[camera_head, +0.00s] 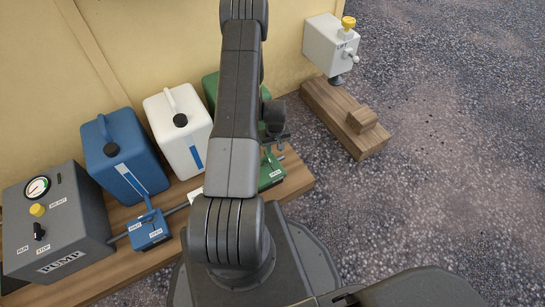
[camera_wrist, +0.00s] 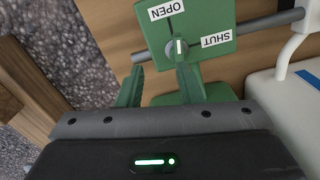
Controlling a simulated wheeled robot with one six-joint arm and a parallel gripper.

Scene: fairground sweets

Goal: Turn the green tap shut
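The green tap (camera_wrist: 215,42) fills the top of the wrist view as a green plate with OPEN and SHUT labels. At its middle is a round grey hub (camera_wrist: 178,48) with a white mark; a dark line runs from it to the OPEN label. My gripper (camera_wrist: 159,68) is open, its two fingers apart just below the hub; the right fingertip overlaps the hub's lower edge in the picture. I cannot tell whether it touches. In the head view the green tap (camera_head: 271,176) is partly hidden by my arm, with my gripper above it.
On the plank stand a grey pump box (camera_head: 60,225), a blue canister (camera_head: 122,155), a white canister (camera_head: 180,130) and a green canister (camera_head: 210,88), mostly hidden. A blue tap (camera_head: 149,232) sits left of my arm. A white lift box (camera_head: 330,45) stands on wood. Gravel lies clear to the right.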

